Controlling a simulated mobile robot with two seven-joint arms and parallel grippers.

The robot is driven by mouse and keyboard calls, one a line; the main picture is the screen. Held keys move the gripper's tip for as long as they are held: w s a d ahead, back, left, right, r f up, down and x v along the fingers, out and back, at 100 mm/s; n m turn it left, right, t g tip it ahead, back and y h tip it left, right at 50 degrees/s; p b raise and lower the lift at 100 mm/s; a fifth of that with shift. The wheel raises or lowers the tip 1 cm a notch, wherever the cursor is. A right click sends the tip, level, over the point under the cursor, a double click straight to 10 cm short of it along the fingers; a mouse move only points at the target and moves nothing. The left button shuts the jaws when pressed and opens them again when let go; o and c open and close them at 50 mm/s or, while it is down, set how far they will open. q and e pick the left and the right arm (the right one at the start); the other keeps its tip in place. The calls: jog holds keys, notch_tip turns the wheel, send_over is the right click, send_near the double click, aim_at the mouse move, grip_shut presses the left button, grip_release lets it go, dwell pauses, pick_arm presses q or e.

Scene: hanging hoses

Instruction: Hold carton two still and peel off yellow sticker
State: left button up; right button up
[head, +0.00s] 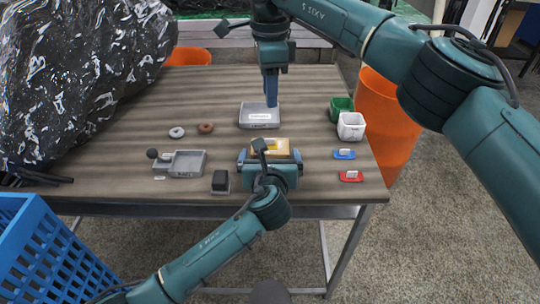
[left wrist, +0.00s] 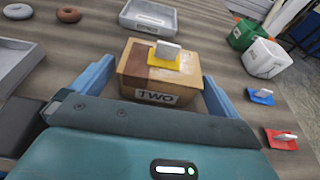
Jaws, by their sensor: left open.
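Carton two (left wrist: 138,70) is a brown box marked TWO, standing on the table. The yellow sticker (left wrist: 157,62) with an upright white tab lies on its top. It also shows in the head view (head: 271,149). My left gripper (head: 269,155) is open at the carton's near side, with one blue finger on each side of the box. In the left wrist view a gap shows beside the right finger; contact on the left is unclear. My right gripper (head: 271,100) points down above a grey tray, behind the carton and apart from it. Its finger opening is unclear.
The grey labelled tray (head: 246,118) sits behind the carton. Blue (head: 344,154) and red (head: 351,177) pieces with white tabs lie to the right, near green (head: 340,106) and white (head: 351,128) bins. A black block (head: 220,180) and another grey tray (head: 190,163) stand left.

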pick_arm(q)
jog(key=shift+w, duration=0.1)
jog(key=shift+c, duration=0.2)
jog(key=c, duration=0.8)
pick_arm(e)
jog(key=shift+c, duration=0.3)
pick_arm(q)
jog(key=shift+c, duration=0.3)
pick_arm(e)
jog(key=shift+d+f+y, duration=0.35)
jog(key=shift+y, duration=0.15)
jog(key=shift+c, duration=0.5)
jog(key=m+y, duration=0.2)
jog(key=y, duration=0.1)
send_near(270, 142)
jog(key=x, duration=0.7)
jog(key=shift+w+a+f, duration=0.1)
jog(key=shift+a+f, duration=0.2)
jog(key=shift+a, duration=0.05)
jog(key=shift+c, duration=0.3)
grip_shut()
